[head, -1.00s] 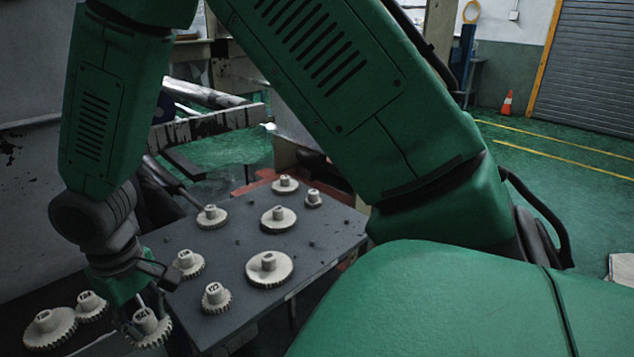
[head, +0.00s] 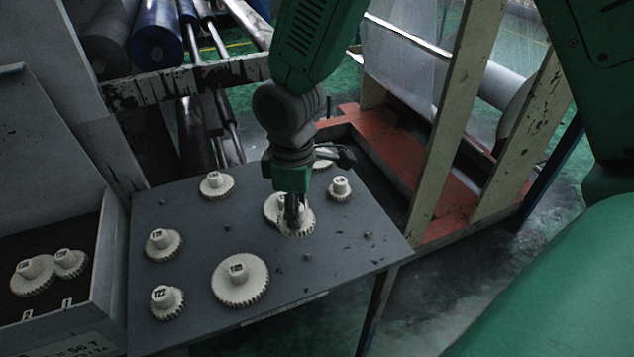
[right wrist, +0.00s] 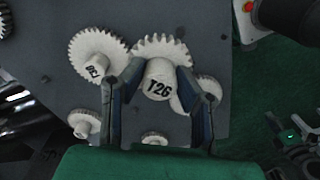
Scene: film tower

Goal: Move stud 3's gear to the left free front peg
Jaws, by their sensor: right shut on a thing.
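My right gripper (head: 293,222) is shut on a pale gear (head: 298,229), with its label T26 readable in the right wrist view (right wrist: 158,86). The held gear is over the dark board (head: 190,215), overlapping another gear (head: 272,206) there; I cannot tell whether they touch. Other hubbed gears sit on the board: a large one (head: 240,281), one at front left (head: 166,302), one at left (head: 163,245), one at back left (head: 216,185) and a small one at right (head: 340,188). Small bare pegs (head: 307,257) show between them. Stud numbers are unreadable. My left gripper is out of view.
A grey bin (head: 104,262) at the left holds two gears (head: 33,275) (head: 69,263), and its wall rises beside the board. A cream and red frame (head: 440,150) stands behind right. Rollers (head: 157,43) lie behind. Open green floor (head: 440,290) is at front right.

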